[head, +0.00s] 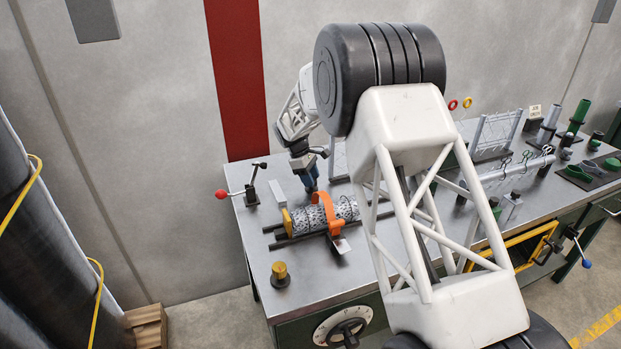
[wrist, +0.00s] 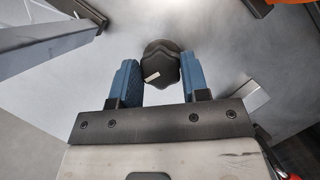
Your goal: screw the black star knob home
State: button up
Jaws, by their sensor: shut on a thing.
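The black star knob (wrist: 161,65) shows in the wrist view, with lobed edges and a small white mark on its top. My gripper (wrist: 159,75) has a blue finger on each side of it and is shut on it. The knob cannot be made out in the head view. How far it is screwed in cannot be told.
A red-knobbed lever (head: 250,192) stands left of the mesh roll, and a brass knob (head: 280,270) stands in front. Dark rails (head: 285,243) lie under the roll. Racks, tools and green parts (head: 577,172) fill the bench's right side. The bench front left is mostly clear.

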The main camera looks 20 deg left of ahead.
jog(key=m+g, duration=0.1)
jog(key=m, duration=0.2)
jog(key=m+g, duration=0.1)
jog(key=m, duration=0.2)
jog(key=shift+w+m+y, duration=0.15)
jog(key=shift+m+y, duration=0.15)
jog(key=m+g+y, duration=0.1)
jog(key=m, duration=0.2)
jog(key=m+g, duration=0.1)
jog(key=m, duration=0.2)
jog(key=shift+d+y, duration=0.1)
jog(key=shift+y, duration=0.3)
jog(key=o, duration=0.9)
jog(key=shift+v, duration=3.9)
